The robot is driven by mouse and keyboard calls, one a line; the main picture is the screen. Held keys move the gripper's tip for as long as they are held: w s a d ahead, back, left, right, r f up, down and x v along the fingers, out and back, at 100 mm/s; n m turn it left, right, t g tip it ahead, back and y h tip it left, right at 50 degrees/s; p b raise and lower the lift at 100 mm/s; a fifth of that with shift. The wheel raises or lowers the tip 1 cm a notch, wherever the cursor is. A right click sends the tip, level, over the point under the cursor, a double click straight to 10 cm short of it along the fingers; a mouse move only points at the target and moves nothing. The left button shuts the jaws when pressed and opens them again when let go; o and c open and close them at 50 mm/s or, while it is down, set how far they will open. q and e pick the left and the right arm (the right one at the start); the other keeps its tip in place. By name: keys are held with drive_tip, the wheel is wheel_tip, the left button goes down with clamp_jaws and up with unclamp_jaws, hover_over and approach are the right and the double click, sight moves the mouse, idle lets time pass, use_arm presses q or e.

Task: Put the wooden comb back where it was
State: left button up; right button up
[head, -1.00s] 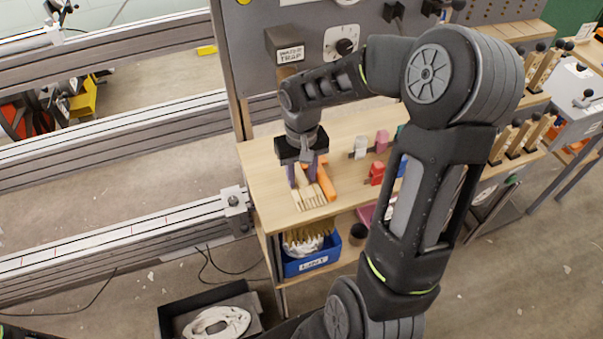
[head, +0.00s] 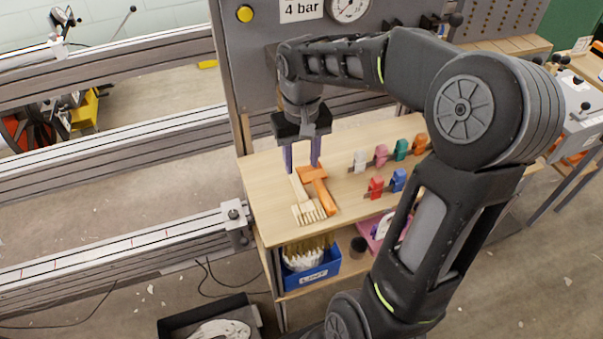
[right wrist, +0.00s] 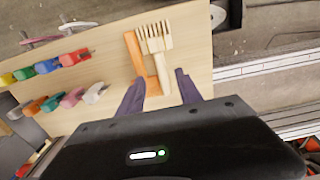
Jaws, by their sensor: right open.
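The pale wooden comb (head: 308,213) lies on the wooden shelf top (head: 262,180), its teeth toward the front edge and its handle pointing back. It also shows in the right wrist view (right wrist: 155,42). An orange tool (head: 320,190) with a wider head lies right beside it, on its right in the head view. My right gripper (head: 302,168) is open, its two purple fingers pointing down above the comb's handle end. In the right wrist view the open fingers (right wrist: 160,88) stand either side of the handle ends, with nothing gripped. My left gripper is not in view.
Several coloured clips (head: 381,155) stand on the shelf top to the right. A blue bin (head: 312,272) and a dark cup (head: 358,246) are on the lower shelf. A grey panel with a gauge (head: 348,8) rises behind. Metal rails (head: 110,240) run along the left.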

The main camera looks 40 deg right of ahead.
drive_tip(key=shift+r, duration=0.95)
drive_tip(key=shift+o, duration=0.5)
